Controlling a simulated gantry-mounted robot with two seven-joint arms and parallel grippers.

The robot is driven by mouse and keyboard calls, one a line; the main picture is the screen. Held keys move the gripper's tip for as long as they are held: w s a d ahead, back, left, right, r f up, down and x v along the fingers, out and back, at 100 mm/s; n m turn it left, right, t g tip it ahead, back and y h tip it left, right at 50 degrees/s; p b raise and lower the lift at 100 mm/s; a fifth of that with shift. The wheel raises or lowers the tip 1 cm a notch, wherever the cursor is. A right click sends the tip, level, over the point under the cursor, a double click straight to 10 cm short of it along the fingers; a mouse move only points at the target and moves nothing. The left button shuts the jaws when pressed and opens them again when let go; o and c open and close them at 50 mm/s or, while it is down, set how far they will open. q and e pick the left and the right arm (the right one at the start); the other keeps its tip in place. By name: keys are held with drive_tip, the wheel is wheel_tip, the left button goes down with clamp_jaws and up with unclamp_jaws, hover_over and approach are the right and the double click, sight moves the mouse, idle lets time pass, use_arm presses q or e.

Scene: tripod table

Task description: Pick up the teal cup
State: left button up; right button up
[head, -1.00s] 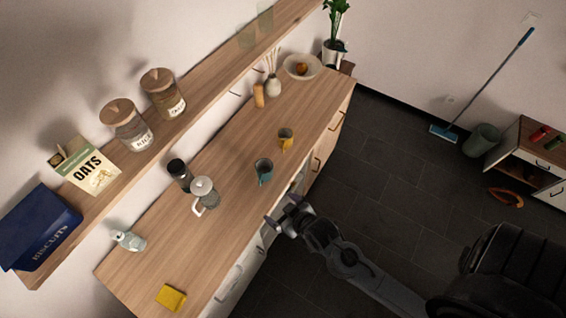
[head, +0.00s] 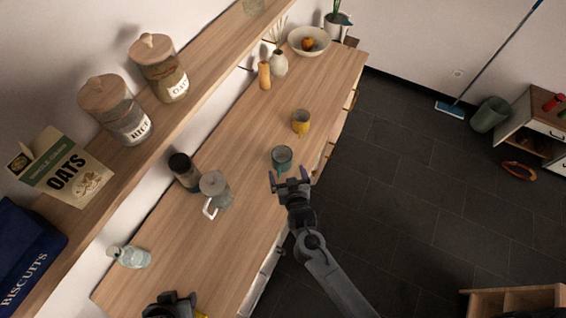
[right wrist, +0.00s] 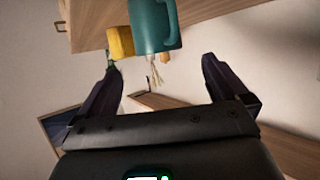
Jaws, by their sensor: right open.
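The teal cup (head: 282,157) stands upright on the wooden counter near its front edge. My right gripper (head: 288,178) is open and empty, with its fingertips just short of the cup's near side in the head view.
A yellow cup (head: 300,122) stands behind the teal cup. A grey lidded jug (head: 215,190), a dark jar (head: 184,172) and a glass bottle (head: 130,257) stand to the left. A shelf (head: 150,135) with jars overhangs the counter's back. Counter around the teal cup is clear.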

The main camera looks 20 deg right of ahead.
approach(280, 149)
drive_tip(key=shift+f+x, duration=0.2)
drive_tip(key=shift+x, duration=1)
drive_tip(key=shift+f+x, duration=0.2)
drive_tip(key=shift+x, duration=1)
drive_tip(key=shift+s, duration=0.15)
drive_tip(key=c, duration=1.2)
drive_tip(key=shift+r, duration=0.1)
drive_tip(key=shift+r, duration=0.45)
drive_tip(key=s+d+r, duration=0.1)
drive_tip(key=d+r, duration=0.2)
drive_tip(key=s+d+r, duration=0.2)
drive_tip(key=d+r, duration=0.1)
drive_tip(key=d, duration=0.1)
drive_tip(key=s+d+r, duration=0.1)
drive_tip(key=d+r, duration=0.3)
drive_tip(key=shift+s, duration=0.25)
